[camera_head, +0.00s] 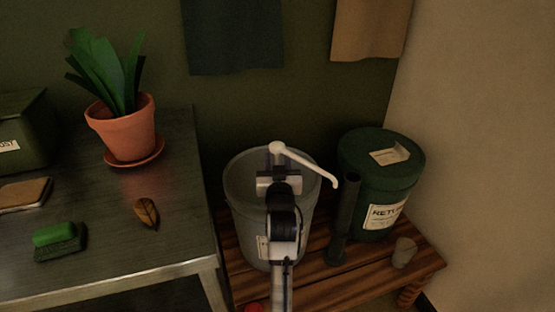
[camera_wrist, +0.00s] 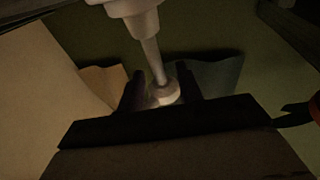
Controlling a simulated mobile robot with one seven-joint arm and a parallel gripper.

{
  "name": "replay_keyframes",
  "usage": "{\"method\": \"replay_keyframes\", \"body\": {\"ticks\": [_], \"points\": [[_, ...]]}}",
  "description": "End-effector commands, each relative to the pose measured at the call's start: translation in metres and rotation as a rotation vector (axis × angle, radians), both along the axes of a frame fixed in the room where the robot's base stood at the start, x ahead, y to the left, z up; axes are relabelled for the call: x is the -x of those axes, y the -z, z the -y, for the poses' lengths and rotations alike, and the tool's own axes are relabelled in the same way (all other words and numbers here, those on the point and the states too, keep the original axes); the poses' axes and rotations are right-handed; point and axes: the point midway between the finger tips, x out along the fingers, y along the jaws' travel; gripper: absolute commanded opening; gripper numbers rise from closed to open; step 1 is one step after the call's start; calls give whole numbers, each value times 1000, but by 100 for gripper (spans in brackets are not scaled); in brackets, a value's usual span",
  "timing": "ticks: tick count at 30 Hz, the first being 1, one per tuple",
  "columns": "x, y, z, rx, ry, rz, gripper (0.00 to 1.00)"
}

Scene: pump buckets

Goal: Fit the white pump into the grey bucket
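The grey bucket (camera_head: 238,205) stands on the wooden bench, open at the top. The white pump (camera_head: 310,164) has its round head above the bucket opening, and its spout reaches right, past the rim. In the wrist view the pump's collar and narrow stem (camera_wrist: 150,50) show, with the head between my two fingers. My gripper (camera_head: 278,178) is in front of the pump and over the bucket in the head view. Its fingers (camera_wrist: 162,92) appear shut on the pump head. My arm hides the pump's lower part, so I cannot tell how deep it sits.
A dark upright tube (camera_head: 345,215) and a lidded green bin (camera_head: 372,165) stand right of the bucket. A small grey cup (camera_head: 404,252) is at the bench's right end. The metal table (camera_head: 180,225) at left holds a potted plant (camera_head: 124,128), a brush and a leaf.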

Motion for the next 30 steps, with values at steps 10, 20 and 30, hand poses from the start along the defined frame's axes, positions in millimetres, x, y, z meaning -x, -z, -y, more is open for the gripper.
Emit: {"method": "replay_keyframes", "body": {"ticks": [10, 20, 30], "points": [[-6, 53, -4, 3, -8, -99, 38], [51, 34, 1, 0, -3, -53, 38], [124, 11, 6, 0, 0, -1, 38]]}}
